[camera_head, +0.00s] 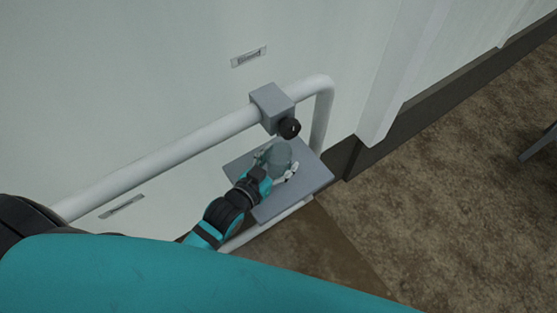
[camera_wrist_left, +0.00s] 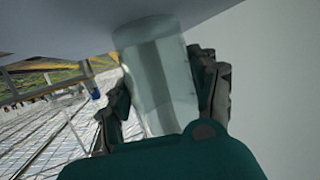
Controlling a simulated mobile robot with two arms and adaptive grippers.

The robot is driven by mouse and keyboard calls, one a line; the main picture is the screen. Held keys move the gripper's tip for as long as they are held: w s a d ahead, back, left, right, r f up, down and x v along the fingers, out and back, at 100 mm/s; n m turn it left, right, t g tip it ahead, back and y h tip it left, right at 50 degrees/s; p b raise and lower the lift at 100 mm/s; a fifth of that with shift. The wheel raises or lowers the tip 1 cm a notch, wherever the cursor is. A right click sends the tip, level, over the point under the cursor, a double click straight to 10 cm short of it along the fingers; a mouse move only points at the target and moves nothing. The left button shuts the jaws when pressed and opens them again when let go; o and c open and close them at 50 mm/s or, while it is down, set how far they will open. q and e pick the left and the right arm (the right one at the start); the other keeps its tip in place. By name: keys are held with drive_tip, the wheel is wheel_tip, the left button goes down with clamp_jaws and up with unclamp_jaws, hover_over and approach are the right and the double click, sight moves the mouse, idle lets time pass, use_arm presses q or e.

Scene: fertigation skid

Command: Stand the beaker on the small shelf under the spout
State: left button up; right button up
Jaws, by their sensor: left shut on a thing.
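The clear beaker (camera_head: 279,157) is over the small grey shelf (camera_head: 312,177) in the head view. My left gripper (camera_head: 274,172) is shut around its side. In the left wrist view the beaker (camera_wrist_left: 158,75) sits between the two fingers of my left gripper (camera_wrist_left: 165,95), and its far end meets or nearly meets a smooth grey surface (camera_wrist_left: 85,30); I cannot tell if they touch. The dark round spout fitting (camera_head: 289,128) on a grey block (camera_head: 271,103) is just above the beaker in the picture. My right gripper is not in view.
A white pipe rail (camera_head: 175,152) runs along the pale wall (camera_head: 130,80) and bends down beside the shelf. Wall panels and a dark base edge (camera_head: 400,128) lie to the right. Brown floor (camera_head: 440,200) is open at right.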

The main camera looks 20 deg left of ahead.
use_arm(q)
drive_tip(key=shift+f, duration=0.15)
drive_tip(key=o, duration=1.1)
drive_tip(key=shift+o, duration=0.2)
drive_tip(key=shift+r, duration=0.2)
drive_tip(key=shift+s+a, duration=0.1)
drive_tip(key=shift+s, duration=0.25)
drive_tip(key=v, duration=1.1)
drive_tip(key=shift+s+r, duration=0.1)
drive_tip(key=shift+r, duration=0.1)
